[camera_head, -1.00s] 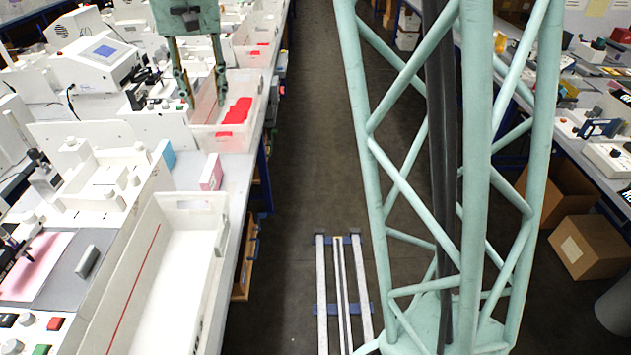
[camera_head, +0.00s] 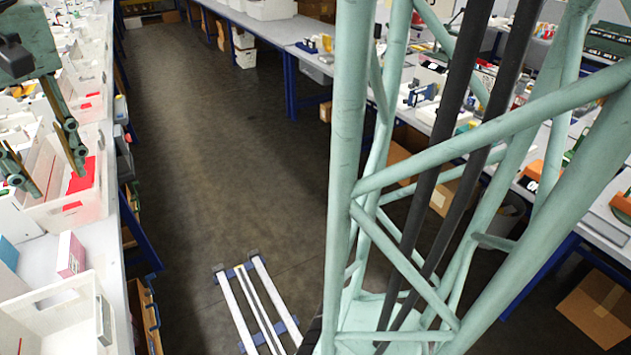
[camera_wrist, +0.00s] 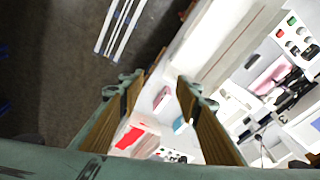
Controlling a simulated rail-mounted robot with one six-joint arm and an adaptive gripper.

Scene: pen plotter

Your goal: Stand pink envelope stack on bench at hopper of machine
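The pink envelope stack (camera_head: 71,254) stands on the bench (camera_head: 98,236) near its aisle edge, between two white trays. It also shows in the wrist view (camera_wrist: 161,97), with the blue stack (camera_wrist: 180,125) close by. My gripper (camera_head: 54,172) is open and empty, above the tray with red pieces and beyond the pink stack in the head view. In the wrist view the pink stack lies in the gap between my fingers (camera_wrist: 158,90), apart from both. Part of the machine, with buttons (camera_wrist: 296,38), shows at the right; I cannot make out its hopper.
The blue stack also shows at the left edge (camera_head: 8,252). The aisle floor (camera_head: 200,150) is clear beside the rails (camera_head: 252,305).

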